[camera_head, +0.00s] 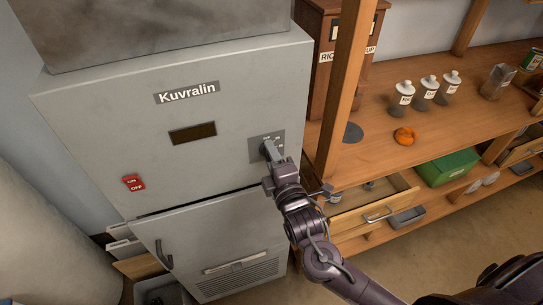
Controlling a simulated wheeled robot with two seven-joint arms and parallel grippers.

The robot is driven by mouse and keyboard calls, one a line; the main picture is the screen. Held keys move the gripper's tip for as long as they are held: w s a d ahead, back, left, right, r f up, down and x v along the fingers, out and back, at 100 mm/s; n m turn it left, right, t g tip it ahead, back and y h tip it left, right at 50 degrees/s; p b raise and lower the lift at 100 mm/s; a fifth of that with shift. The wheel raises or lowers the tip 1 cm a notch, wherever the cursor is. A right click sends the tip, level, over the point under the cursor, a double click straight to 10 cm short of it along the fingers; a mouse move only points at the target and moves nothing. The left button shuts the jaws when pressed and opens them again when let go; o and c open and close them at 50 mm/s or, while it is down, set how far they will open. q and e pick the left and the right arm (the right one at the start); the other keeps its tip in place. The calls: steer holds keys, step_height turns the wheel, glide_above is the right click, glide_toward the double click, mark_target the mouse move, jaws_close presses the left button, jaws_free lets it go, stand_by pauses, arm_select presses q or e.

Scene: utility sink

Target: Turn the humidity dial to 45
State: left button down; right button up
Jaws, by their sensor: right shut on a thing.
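The grey machine marked Kuvralin (110,130) stands at the left and centre. Its dial plate (254,150) is on the right of its front face, with small markings too fine to read. My right gripper (269,151) is at this plate, shut on the dial, which it mostly hides. The dial's setting cannot be read. A dark display (193,133) sits left of the plate and shows no readable digits. My left gripper is not in view.
A red on/off switch (133,183) is at the machine's lower left. A wooden shelf post (343,90) stands close to the right of my right gripper. An open wooden drawer (376,212) juts out below.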

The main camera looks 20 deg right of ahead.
steer(key=shift+m, duration=14.8)
steer(key=o, duration=1)
